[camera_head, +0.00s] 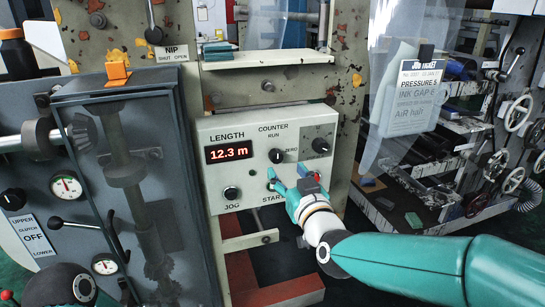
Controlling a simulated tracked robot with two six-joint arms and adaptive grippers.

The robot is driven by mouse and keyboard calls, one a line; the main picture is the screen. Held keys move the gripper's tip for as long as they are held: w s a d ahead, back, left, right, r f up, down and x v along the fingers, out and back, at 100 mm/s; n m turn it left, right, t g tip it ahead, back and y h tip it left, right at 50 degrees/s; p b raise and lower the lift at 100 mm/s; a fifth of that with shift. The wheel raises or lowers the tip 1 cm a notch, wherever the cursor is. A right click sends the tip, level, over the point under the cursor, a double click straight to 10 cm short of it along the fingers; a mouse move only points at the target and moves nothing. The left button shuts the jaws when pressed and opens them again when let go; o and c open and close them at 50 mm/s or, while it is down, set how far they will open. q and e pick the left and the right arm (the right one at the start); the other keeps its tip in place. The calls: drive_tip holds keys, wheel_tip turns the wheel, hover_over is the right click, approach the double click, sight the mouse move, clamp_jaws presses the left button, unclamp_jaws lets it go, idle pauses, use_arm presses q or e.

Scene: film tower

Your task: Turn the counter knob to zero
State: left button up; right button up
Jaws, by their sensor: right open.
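My right gripper (289,178) is open and empty in front of the box, just below and right of the counter knob. I see no contact with the knob. The gripper partly covers the START control and its label. My left gripper is out of view.
A JOG button (232,193) is at lower left of the box. A metal shelf (270,60) juts out above. A glazed gear cabinet (135,190) stands left; a tag (407,95) hangs right.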

sight(277, 158)
drive_tip(key=p+x, duration=0.1)
drive_tip(key=x, duration=0.6)
drive_tip(key=shift+w+f, duration=0.1)
drive_tip(key=shift+c, duration=0.3)
